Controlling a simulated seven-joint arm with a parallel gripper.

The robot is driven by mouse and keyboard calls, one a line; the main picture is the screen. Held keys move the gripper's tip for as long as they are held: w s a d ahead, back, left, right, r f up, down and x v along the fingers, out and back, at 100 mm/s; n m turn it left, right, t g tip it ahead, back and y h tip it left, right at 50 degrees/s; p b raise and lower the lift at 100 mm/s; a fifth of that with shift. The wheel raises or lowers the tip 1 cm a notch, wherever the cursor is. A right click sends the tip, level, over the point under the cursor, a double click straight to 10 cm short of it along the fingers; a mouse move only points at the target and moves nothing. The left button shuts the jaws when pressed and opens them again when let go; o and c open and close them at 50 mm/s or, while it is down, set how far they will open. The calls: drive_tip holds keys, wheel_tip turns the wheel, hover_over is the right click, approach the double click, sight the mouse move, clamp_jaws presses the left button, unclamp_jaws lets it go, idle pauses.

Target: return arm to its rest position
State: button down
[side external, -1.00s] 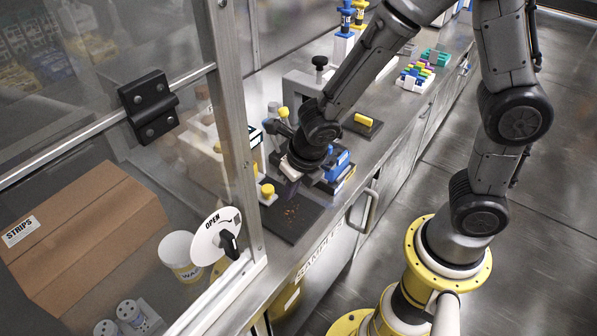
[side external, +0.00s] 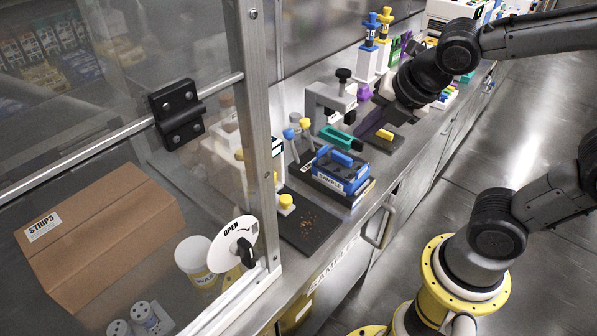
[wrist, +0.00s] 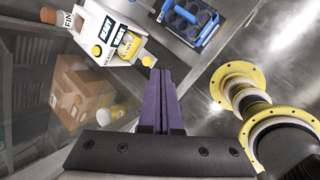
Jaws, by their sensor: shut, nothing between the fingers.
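My gripper (wrist: 161,78) shows in the wrist view as two purple fingers closed together, with nothing between them. In the side view my gripper (side external: 367,94) hangs above the far part of the bench, behind the blue sample rack. No object is held. My forearm reaches in from the upper right.
The blue sample rack (side external: 341,174) stands on the bench beside a dark tray (side external: 304,235) with brown crumbs. A grey clamp stand (side external: 330,103) and bottles with blue and yellow tops stand behind. A framed clear panel encloses the cardboard box (side external: 98,245). The floor at right is open.

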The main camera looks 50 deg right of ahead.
drive_tip(key=s+m, duration=1)
drive_tip(key=m, duration=1.3)
drive_tip(key=shift+d+r+g+y, duration=0.3)
drive_tip(key=shift+g+y, duration=0.1)
